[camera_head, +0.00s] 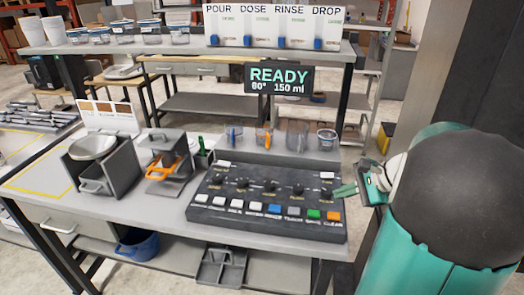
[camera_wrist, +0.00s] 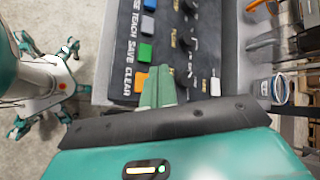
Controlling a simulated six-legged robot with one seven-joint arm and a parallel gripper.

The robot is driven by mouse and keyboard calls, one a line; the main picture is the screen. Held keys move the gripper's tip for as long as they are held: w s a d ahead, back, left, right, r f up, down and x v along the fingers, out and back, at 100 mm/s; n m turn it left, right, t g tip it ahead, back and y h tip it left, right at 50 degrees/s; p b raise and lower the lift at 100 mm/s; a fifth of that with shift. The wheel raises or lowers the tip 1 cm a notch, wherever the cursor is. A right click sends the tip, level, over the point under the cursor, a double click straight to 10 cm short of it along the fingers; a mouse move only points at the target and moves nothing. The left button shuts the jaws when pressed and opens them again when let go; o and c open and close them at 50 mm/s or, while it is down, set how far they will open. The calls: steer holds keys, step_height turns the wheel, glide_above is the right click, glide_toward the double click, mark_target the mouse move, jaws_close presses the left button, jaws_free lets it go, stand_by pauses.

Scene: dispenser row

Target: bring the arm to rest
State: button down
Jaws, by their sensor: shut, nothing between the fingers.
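My gripper (camera_head: 346,191) shows at the right in the head view, just off the right end of the dark control panel (camera_head: 265,230). Its green fingers are together with nothing between them. In the wrist view the shut fingers of my gripper (camera_wrist: 158,88) lie in front of the panel (camera_wrist: 205,50), beside the orange CLEAR button (camera_wrist: 142,82). I cannot tell whether the fingertips touch the panel. My teal and dark arm fills the right side of the head view.
The panel stands on a grey bench (camera_head: 170,225). Behind it are several clear cups (camera_head: 297,135) and a READY display (camera_head: 279,78). A blue pot (camera_head: 138,245) is on the lower shelf.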

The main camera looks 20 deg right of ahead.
steer(key=s+a+r+n+h, duration=0.2)
steer(key=a+n, duration=0.4)
steer(key=a, duration=0.3)
steer(key=s+a+r+n+g+h, duration=0.1)
steer(key=s+a+r+n, duration=0.1)
steer(key=s+a+n, duration=0.2)
steer(key=s+a+r+n+h, duration=0.2)
steer(key=s+a+n, duration=0.2)
steer(key=a+n, duration=0.5)
steer(key=a, duration=0.5)
steer(key=shift+a+n+g+h, duration=0.3)
steer(key=shift+a+g, duration=0.1)
